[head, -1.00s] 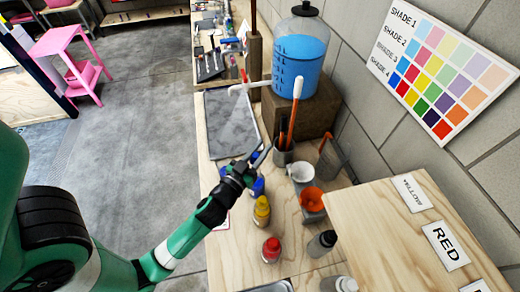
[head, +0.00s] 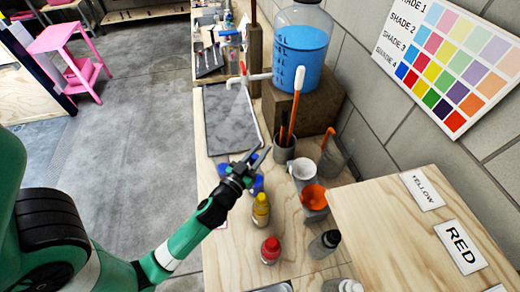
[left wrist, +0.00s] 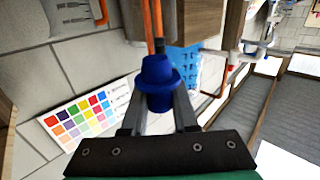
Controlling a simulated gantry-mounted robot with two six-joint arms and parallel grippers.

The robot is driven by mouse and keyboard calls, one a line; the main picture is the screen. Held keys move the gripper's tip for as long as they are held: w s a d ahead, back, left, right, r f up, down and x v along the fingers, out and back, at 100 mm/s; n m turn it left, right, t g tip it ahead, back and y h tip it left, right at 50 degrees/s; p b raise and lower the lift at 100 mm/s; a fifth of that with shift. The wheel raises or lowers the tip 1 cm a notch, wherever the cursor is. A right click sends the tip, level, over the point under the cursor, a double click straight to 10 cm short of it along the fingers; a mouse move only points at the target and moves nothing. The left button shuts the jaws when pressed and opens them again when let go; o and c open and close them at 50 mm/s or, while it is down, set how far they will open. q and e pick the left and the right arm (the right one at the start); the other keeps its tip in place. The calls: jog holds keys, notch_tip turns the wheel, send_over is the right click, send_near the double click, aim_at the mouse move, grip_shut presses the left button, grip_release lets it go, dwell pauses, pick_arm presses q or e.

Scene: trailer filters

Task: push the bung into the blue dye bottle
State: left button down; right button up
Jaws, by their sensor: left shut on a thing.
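My left gripper (head: 258,157) is shut on a blue bung (left wrist: 158,80). In the left wrist view, the bung has a wide flange and stands between the two fingers. In the head view, blue parts (head: 258,185) show beside and behind the gripper, at the blue dye bottle's place on the bench. The gripper hides most of them, so I cannot tell bottle from bung there, or whether the two touch. My right gripper is not in view.
A yellow bottle (head: 261,211) and a red-capped bottle (head: 270,250) stand nearer on the bench. A cup with brushes (head: 284,150), a white funnel (head: 303,170) and an orange funnel (head: 314,196) stand to the right. A grey slab (head: 230,118) lies behind.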

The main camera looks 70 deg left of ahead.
pick_arm(q)
jog(key=shift+f+b, duration=1.35)
jog(key=shift+b, duration=0.45)
dwell(2.3)
jog(key=c, duration=0.6)
grip_release()
jog(key=shift+o, duration=0.3)
jog(key=o, duration=0.4)
jog(key=shift+r+p, duration=3.15)
jog(key=shift+r, duration=0.4)
